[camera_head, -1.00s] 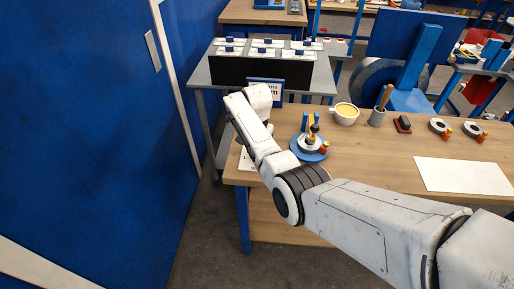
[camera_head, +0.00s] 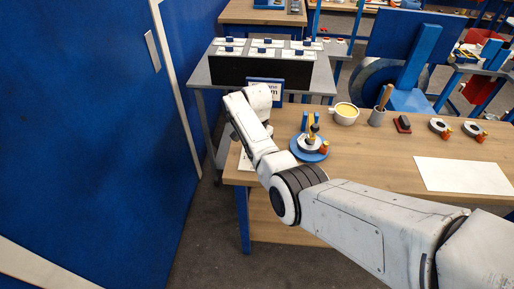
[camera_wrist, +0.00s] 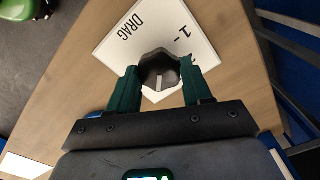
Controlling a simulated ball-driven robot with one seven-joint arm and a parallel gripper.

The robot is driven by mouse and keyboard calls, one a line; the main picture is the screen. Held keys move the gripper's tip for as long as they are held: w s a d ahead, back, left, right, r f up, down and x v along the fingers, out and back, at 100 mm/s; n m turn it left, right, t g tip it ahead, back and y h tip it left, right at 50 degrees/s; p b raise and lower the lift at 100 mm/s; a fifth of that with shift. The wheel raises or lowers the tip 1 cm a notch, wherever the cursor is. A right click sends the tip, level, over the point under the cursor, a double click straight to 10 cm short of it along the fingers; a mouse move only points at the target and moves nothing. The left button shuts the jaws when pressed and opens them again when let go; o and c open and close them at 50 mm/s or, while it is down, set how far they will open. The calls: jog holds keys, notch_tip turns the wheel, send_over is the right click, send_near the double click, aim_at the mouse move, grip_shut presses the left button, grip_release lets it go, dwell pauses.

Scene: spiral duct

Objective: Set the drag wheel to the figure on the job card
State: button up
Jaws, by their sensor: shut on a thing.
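The drag wheel is a black lobed knob (camera_wrist: 159,66) in the wrist view. It carries a pale pointer line, which runs roughly up and down in that view. It sits on a white plate (camera_wrist: 112,46) printed "DRAG", with a "1" and a tick mark; the knob and fingers hide other marks. My gripper (camera_wrist: 159,76) has its green fingers closed on both sides of the knob. In the head view my arm hides the knob and gripper. A blue-framed card (camera_head: 277,89) stands behind my wrist; its text is partly covered and not readable.
On the wooden bench (camera_head: 385,165) are a blue round stand (camera_head: 310,154), a cup with yellow contents (camera_head: 346,113), a grey pot (camera_head: 377,118) and a white sheet (camera_head: 463,177). A blue wall (camera_head: 90,140) is at left. A grey table (camera_head: 322,75) stands behind.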

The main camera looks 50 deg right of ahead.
jog(key=o, duration=1)
jog(key=shift+o, duration=0.2)
notch_tip(320, 180, up, 11)
jog(key=b, duration=0.1)
jog(key=s+a+f+n, duration=0.1)
jog(key=s+f, duration=0.1)
jog(key=f, duration=0.1)
jog(key=s+a+f+n, duration=0.1)
jog(key=s+f, duration=0.1)
jog(key=f, duration=0.1)
jog(key=s+a+f+n, duration=0.1)
jog(key=s+a+f, duration=0.1)
jog(key=s+f, duration=0.1)
jog(key=shift+a+f+h+b, duration=0.1)
jog(key=shift+h+b, duration=0.2)
jog(key=shift+b, duration=0.1)
jog(key=s+a+f+n, duration=0.2)
jog(key=s+a+n, duration=0.2)
jog(key=s, duration=0.5)
jog(key=s+a+f+n, duration=0.2)
jog(key=s+a+n, duration=0.2)
jog(key=s, duration=0.6)
jog(key=s+a+f+n+t+b, duration=0.1)
jog(key=s+a+n, duration=0.3)
jog(key=s, duration=0.5)
jog(key=shift+s+a+f+n, duration=0.15)
jog(key=shift+a+f+n, duration=0.15)
jog(key=shift+a+f, duration=0.45)
